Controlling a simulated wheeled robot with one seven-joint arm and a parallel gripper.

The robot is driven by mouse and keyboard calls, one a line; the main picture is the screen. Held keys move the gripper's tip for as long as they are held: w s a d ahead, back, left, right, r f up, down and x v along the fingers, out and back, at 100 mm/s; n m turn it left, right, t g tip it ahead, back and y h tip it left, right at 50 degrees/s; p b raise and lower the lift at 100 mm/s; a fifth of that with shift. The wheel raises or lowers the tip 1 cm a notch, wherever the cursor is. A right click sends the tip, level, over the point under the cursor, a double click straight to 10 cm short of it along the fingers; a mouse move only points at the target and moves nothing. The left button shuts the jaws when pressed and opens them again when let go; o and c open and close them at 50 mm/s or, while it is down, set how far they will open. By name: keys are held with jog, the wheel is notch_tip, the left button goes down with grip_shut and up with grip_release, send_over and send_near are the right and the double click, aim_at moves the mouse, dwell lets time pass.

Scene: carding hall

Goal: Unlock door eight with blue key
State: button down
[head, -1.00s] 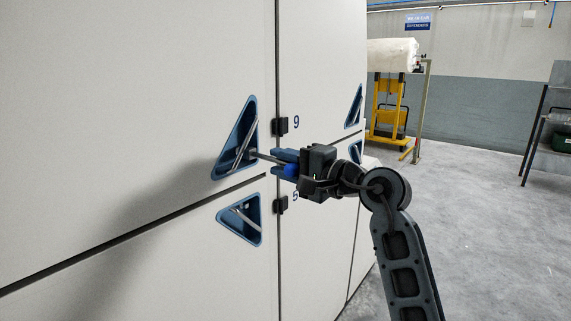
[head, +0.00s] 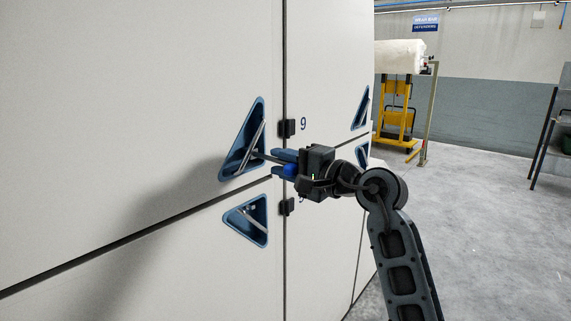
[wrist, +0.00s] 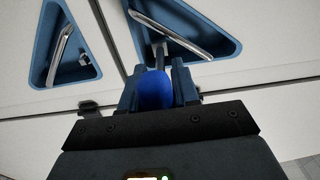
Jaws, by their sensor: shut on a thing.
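My gripper (head: 273,163) is shut on the blue key, whose rounded blue head (head: 290,170) shows between the dark blue fingers. The key's thin dark shaft points left, into the upper blue triangular recess (head: 232,168) with a slanted metal handle (head: 254,138). In the wrist view the key's head (wrist: 155,93) is between the fingers, and its shaft reaches the recess (wrist: 215,42) beside the handle. No number eight is readable on the door (head: 150,90) with this recess.
A lower triangular recess (head: 246,222) with a handle is below. A yellow stand (head: 393,115) with a white roll and a dark shelf (head: 556,125) are farther right. Open floor lies between.

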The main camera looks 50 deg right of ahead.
jog(key=shift+f+n+b, duration=0.1)
jog(key=shift+n+b, duration=0.3)
jog(key=shift+b, duration=0.25)
jog(key=shift+n+b, duration=0.8)
